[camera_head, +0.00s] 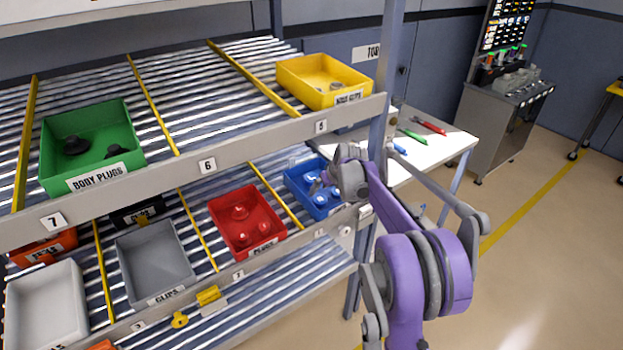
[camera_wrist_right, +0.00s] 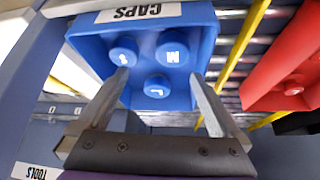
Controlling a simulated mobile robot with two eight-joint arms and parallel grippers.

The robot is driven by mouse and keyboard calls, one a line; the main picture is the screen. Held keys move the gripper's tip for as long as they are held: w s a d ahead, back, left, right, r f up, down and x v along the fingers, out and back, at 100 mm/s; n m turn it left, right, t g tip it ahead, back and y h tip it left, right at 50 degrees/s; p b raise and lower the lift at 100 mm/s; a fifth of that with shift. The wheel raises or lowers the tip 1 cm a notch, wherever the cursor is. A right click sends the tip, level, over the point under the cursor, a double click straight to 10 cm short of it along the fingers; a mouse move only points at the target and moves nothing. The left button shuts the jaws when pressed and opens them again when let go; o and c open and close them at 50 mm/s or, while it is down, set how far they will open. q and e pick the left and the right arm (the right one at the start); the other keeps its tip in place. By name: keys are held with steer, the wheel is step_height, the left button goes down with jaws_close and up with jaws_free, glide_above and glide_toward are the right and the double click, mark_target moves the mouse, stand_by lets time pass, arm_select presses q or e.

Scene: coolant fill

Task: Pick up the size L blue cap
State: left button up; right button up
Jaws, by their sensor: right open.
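The size L blue cap (camera_wrist_right: 157,87) lies in a blue bin (camera_wrist_right: 205,40) marked CAPS, with its L readable in the right wrist view. A blue cap marked M (camera_wrist_right: 172,50) and another blue cap (camera_wrist_right: 123,51) with a small unclear letter lie beside it. My right gripper (camera_wrist_right: 161,78) is open, its fingers on either side of the L cap in that view; contact cannot be told. In the head view my right gripper (camera_head: 326,180) reaches over the blue bin (camera_head: 302,180) on the lower shelf, partly hiding it. My left gripper is not in view.
A red bin (camera_head: 222,212) stands left of the blue bin and also shows in the right wrist view (camera_wrist_right: 255,75). A shelf rail (camera_head: 225,155) runs above, and a blue-grey post (camera_head: 388,60) stands close to my right arm. Yellow dividers separate the lanes.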

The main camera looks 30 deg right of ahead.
steer(key=p, duration=0.2)
glide_toward(312, 177)
steer(key=x, duration=0.5)
steer(key=shift+a, duration=0.15)
steer(key=x, duration=0.4)
steer(key=shift+w+f, duration=0.1)
steer(key=shift+f, duration=0.05)
steer(key=shift+w+f, duration=0.3)
steer(key=shift+f, duration=0.15)
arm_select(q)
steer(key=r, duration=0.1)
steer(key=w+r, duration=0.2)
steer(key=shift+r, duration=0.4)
arm_select(e)
steer(key=shift+s, duration=0.1)
steer(key=shift+c, duration=0.2)
steer(key=shift+c, duration=1.1)
steer(key=c, duration=1.1)
steer(key=shift+r, duration=0.1)
steer(key=shift+c, duration=0.2)
